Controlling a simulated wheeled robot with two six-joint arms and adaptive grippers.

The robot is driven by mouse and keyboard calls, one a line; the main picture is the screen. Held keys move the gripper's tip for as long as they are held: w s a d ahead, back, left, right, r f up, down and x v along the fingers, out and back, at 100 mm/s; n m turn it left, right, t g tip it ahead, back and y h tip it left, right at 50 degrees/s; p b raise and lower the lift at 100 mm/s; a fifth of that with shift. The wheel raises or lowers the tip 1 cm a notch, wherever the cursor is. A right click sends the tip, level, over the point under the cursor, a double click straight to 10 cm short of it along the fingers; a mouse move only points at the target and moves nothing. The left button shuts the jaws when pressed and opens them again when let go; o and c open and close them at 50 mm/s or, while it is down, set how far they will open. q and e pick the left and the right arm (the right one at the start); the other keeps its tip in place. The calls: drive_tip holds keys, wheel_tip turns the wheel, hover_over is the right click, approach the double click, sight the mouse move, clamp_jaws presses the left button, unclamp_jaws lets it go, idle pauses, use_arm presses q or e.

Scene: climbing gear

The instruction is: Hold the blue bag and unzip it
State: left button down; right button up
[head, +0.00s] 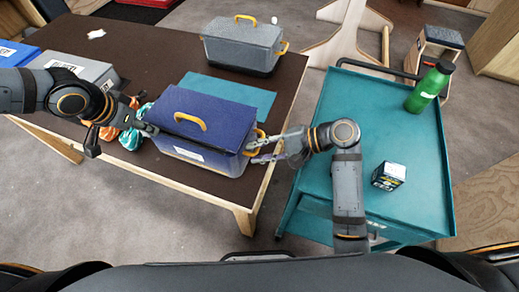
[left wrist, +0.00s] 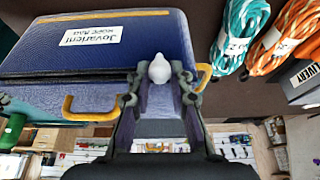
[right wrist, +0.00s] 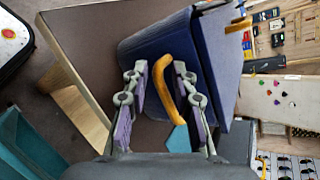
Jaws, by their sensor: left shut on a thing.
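The blue bag (head: 222,112) sits upright on the brown table, its lid down. It has a yellow top handle (head: 190,117) and a white label. In the left wrist view my left gripper (left wrist: 160,80) is at the bag's end, shut on a white zip pull (left wrist: 158,67) by the dark zip line. My right gripper (head: 270,142) is at the bag's right end. In the right wrist view its fingers (right wrist: 165,95) are open, with the yellow side handle (right wrist: 167,78) between them.
A grey bag (head: 240,50) stands behind on the table (head: 140,48). Teal and orange ropes (head: 130,138) lie close by my left gripper. A teal cart (head: 345,100) at the right holds a green bottle (head: 430,88) and a small black box (head: 388,176).

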sight(165, 135)
clamp_jaws()
use_arm(q)
drive_tip(key=shift+s+d, duration=0.25)
drive_tip(key=shift+d, duration=0.4)
drive_tip(key=shift+s+d, duration=0.3)
drive_tip(key=shift+d, duration=0.3)
drive_tip(key=shift+s+d, duration=0.25)
drive_tip(key=shift+d, duration=0.4)
use_arm(e)
drive_tip(key=shift+o, duration=1.4)
unclamp_jaws()
